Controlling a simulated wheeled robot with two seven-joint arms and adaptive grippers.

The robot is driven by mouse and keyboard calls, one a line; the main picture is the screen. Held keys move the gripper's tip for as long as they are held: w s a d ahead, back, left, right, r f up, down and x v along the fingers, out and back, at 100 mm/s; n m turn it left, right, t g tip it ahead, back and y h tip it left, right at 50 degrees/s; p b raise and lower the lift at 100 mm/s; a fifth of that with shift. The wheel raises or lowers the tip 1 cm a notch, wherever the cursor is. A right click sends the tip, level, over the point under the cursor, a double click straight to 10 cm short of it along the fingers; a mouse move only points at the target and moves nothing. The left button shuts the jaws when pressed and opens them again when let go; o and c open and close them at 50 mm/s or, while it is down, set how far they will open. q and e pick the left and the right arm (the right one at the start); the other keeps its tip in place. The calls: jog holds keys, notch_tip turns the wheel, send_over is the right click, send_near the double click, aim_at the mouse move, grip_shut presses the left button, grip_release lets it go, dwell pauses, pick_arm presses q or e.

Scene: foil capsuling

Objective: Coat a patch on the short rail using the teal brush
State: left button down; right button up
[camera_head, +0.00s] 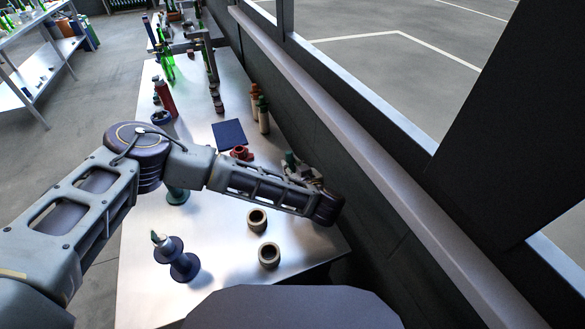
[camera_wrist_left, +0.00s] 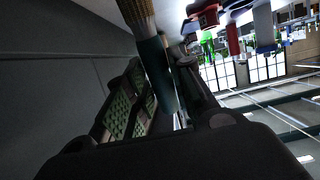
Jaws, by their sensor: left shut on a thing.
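My left gripper (camera_head: 297,170) is at the right side of the table, partly hidden by my own arm link. It is shut on the teal brush (camera_head: 289,158), whose greenish end shows above it. In the left wrist view the brush (camera_wrist_left: 161,72) stands between the fingers (camera_wrist_left: 143,105), with its tan bristles (camera_wrist_left: 135,12) at the top edge of the picture. The bristles touch nothing that I can see. I cannot make out for certain which thing is the short rail. My right gripper is not in view.
The front middle is mostly clear.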

aim_at(292, 154)
pick_arm(q)
jog(key=shift+f, duration=0.25)
dwell(0.3)
jog(key=shift+f+b, duration=0.15)
jog(key=shift+b, duration=0.25)
dwell(0.9)
jog(key=shift+s+f, duration=0.15)
dwell(1.7)
jog(key=shift+r, duration=0.8)
jog(key=shift+r+p, duration=1.3)
jog(key=shift+r, duration=1.6)
